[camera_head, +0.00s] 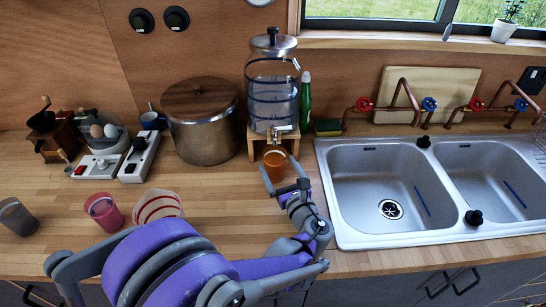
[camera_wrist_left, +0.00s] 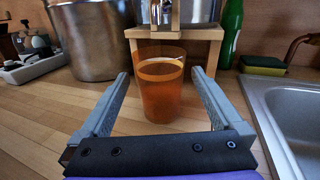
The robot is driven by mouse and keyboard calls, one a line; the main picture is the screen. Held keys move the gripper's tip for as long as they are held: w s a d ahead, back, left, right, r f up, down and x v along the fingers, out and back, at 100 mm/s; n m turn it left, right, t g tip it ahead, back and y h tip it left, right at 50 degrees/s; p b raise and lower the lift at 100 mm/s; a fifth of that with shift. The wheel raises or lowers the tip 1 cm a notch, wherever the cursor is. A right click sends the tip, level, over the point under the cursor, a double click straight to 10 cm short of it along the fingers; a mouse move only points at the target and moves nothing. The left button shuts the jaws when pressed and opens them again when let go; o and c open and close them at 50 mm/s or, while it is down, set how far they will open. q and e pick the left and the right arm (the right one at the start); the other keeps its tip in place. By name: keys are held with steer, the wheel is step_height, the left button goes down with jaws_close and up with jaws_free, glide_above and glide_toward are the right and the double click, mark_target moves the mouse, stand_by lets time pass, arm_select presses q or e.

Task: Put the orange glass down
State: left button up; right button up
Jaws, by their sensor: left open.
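The orange glass (camera_head: 275,163) stands upright on the wooden counter, just in front of the wooden stand (camera_head: 256,143) under the water dispenser's tap. In the left wrist view the orange glass (camera_wrist_left: 160,84) shows between and a little beyond the fingertips. My left gripper (camera_head: 284,184) is open, with a finger on each side of the glass; in the left wrist view my left gripper (camera_wrist_left: 161,82) shows gaps between its fingers and the glass. My right gripper is not in view.
The water dispenser (camera_head: 272,85) stands behind the glass. A large pot (camera_head: 202,120) is to the left and a double sink (camera_head: 375,185) to the right. A red cup (camera_head: 103,211), a striped bowl (camera_head: 158,205) and a grey cup (camera_head: 17,216) stand at the front left.

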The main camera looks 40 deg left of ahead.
mark_target(279, 168)
arm_select(q)
steer(key=shift+v, duration=2.7)
